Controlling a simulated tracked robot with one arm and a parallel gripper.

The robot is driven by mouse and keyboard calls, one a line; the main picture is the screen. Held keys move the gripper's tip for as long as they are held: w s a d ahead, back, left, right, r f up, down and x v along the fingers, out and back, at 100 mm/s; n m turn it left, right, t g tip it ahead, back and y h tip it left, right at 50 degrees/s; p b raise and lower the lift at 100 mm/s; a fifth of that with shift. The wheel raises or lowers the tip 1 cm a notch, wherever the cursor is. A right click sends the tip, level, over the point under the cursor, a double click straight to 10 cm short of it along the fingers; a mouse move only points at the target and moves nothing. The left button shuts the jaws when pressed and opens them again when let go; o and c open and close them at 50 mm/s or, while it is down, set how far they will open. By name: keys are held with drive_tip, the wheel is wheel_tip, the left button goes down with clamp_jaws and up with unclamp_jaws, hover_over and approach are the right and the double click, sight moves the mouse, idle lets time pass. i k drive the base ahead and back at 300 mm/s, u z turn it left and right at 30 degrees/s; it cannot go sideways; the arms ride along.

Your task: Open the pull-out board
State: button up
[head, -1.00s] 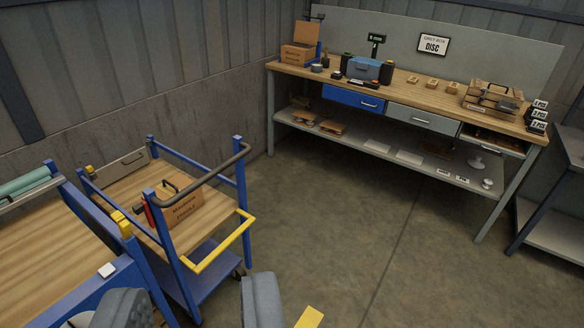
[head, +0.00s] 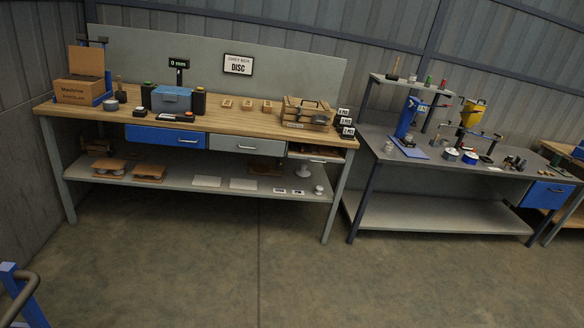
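No part is clearly marked as the pull-out board. Under the wooden top of the long workbench (head: 225,130) sit a blue drawer (head: 165,137) and a grey drawer (head: 247,145), each with a handle and looking shut. Right of them, an open-fronted slot (head: 317,155) has a thin pale front edge and something brownish inside, too small to make out. It could be a board, but I cannot tell. My gripper is out of the picture, and the bench stands well ahead across the floor.
The concrete floor (head: 220,265) in front is clear. A cart's blue post and dark handle (head: 20,290) stand at the lower left. A grey bench (head: 440,160) with tools, a lower shelf and a blue drawer (head: 547,195) stands at the right.

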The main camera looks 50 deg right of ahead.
sight(311, 153)
drive_tip(key=z, duration=2.25)
drive_tip(key=i, duration=3.7)
drive_tip(key=u, duration=0.95)
